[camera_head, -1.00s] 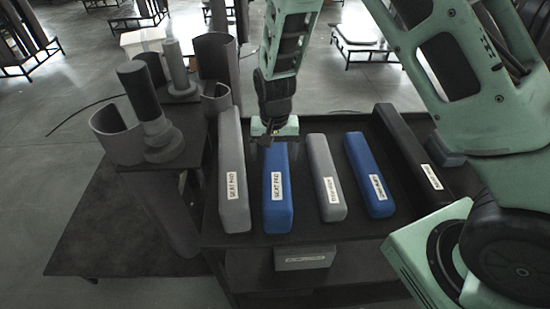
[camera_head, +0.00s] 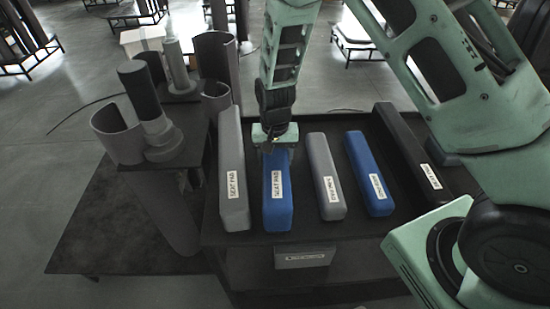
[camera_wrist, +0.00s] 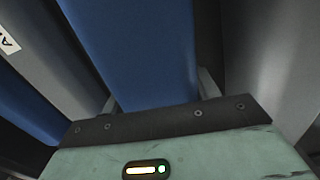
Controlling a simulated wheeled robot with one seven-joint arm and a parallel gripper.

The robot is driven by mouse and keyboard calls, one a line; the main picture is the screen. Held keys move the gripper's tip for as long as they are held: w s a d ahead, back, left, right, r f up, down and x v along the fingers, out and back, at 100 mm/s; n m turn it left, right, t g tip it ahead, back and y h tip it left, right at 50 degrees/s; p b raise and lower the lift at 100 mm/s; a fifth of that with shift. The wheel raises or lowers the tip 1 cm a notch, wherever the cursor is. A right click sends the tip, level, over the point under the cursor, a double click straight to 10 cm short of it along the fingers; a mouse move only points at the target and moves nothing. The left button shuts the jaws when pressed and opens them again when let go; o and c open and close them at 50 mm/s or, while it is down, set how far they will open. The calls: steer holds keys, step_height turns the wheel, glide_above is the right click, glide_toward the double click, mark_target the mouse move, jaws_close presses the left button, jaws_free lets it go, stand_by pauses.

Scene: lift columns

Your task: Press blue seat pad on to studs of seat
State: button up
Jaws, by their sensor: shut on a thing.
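The blue seat pad (camera_head: 277,212), a long block with a white "SEAT PAD" label, lies on the dark tray table, between two grey blocks. My gripper (camera_head: 275,148) points down at its far end and is shut on it. In the wrist view the blue pad (camera_wrist: 140,45) runs between the two fingers (camera_wrist: 160,90), one at each side. The finger tips are partly hidden by the pad and by the gripper's own body. The seat and its studs cannot be made out in these frames.
A grey block (camera_head: 232,195) marked "SEAT PAD" lies close on the left. On the right lie a smaller grey block (camera_head: 327,200), a shorter blue block (camera_head: 368,170) and a black block (camera_head: 405,150). Grey cylinders (camera_head: 160,130) stand at the left.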

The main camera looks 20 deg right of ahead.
step_height(320, 180, up, 11)
step_height(320, 180, up, 5)
steer(key=p, duration=0.4)
stand_by(0.4)
steer(key=shift+f, duration=0.1)
